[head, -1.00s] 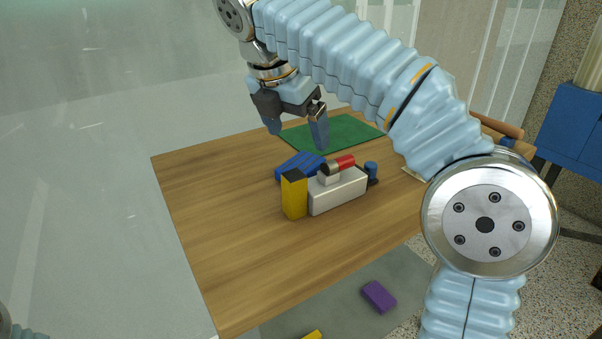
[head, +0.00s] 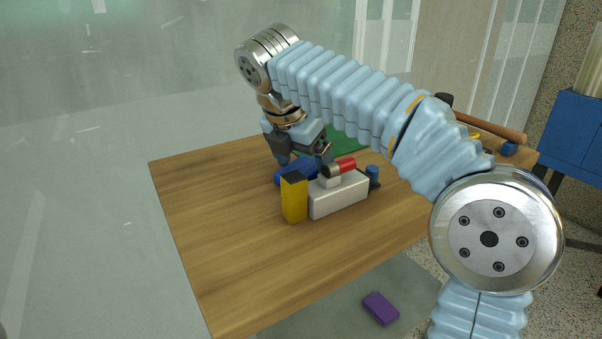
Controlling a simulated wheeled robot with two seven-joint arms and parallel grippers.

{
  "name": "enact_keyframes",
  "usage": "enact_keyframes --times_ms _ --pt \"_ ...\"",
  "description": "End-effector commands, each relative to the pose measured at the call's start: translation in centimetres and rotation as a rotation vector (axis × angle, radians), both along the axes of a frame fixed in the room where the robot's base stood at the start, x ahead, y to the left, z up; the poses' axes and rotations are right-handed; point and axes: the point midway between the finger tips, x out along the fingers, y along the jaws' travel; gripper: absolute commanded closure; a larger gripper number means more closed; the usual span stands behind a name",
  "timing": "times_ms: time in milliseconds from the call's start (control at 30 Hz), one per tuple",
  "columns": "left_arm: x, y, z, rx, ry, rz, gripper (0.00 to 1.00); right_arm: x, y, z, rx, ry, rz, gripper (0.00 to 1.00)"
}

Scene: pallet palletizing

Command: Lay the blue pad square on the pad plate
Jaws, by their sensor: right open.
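A flat, ribbed blue piece (head: 288,173), which looks like the blue pad, lies on the wooden table behind a yellow block. It is partly hidden by that block, a white block and my gripper. My right gripper (head: 304,161) is open, pointing down with its fingers low over the blue piece. Whether the fingers touch it cannot be told. A green sheet (head: 345,140) lies behind, mostly covered by my right arm. I cannot tell for certain which surface is the pad plate. My left gripper is not in view.
The yellow block (head: 293,200) and the white block (head: 338,197), with a red-ended cylinder (head: 343,165) on it, stand just in front. A small blue cylinder (head: 373,174) is beside them. The table's (head: 225,240) left and front are clear. A purple block (head: 380,308) lies lower, in front.

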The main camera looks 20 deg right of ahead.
Motion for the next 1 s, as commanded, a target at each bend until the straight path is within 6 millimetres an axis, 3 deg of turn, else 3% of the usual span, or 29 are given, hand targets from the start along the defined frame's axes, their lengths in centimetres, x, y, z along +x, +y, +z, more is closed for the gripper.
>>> enact_keyframes --times_ms 167,600,900,1000 --pt "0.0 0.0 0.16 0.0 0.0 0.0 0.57 -0.01 -0.02 -0.11 0.0 0.0 -0.001 0.08" --pt "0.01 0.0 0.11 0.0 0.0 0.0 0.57 -0.01 0.01 -0.15 0.0 0.0 0.0 0.74" --pt "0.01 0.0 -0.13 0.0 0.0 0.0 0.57 0.02 0.05 -0.02 0.0 0.0 0.001 0.74" --pt "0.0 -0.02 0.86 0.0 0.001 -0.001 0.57 0.08 0.25 0.69 -0.001 0.001 0.001 0.74"
